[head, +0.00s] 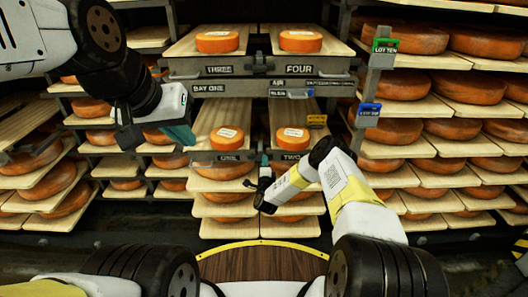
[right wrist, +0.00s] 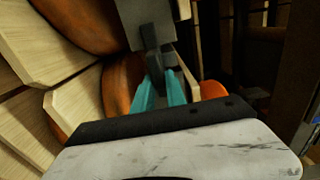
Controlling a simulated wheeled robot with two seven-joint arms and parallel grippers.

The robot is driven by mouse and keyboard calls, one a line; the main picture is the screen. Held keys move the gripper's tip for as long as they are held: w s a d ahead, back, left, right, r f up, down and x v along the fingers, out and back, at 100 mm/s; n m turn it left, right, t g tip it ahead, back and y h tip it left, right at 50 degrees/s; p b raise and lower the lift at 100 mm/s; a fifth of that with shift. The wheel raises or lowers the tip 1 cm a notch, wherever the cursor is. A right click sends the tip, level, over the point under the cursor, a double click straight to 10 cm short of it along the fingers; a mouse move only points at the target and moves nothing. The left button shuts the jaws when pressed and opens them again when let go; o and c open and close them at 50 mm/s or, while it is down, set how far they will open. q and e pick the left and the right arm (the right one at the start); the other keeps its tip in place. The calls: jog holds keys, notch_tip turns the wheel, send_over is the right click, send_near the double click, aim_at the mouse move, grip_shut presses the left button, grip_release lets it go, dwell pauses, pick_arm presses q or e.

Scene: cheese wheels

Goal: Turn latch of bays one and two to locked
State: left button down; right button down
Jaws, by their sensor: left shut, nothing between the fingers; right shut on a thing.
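The cheese boards of bays one (head: 213,142) and two (head: 285,143) sit side by side below the rail, each with a labelled orange wheel. A dark latch lever (right wrist: 153,65) on a grey plate (right wrist: 145,22) hangs between the teal fingers of my right gripper (right wrist: 158,95) in the right wrist view. These fingers are shut on the lever. In the head view my right gripper (head: 264,166) is between the ONE and TWO labels, and hides most of that latch. My left gripper (head: 180,134) is shut and empty, left of bay one. The lever's locked or unlocked position cannot be told.
Above are boards THREE (head: 208,54) and FOUR (head: 300,55), with another dark latch (head: 260,62) between them. A grey post (head: 370,85) with green and blue tags stands at the right. Shelves of cheese wheels crowd both sides. A round-edged wooden surface (head: 262,265) is at the front.

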jog(key=c, duration=1.4)
grip_release()
jog(key=shift+o, duration=0.2)
jog(key=shift+s, duration=0.1)
jog(key=s, duration=0.7)
jog(key=shift+s, duration=0.3)
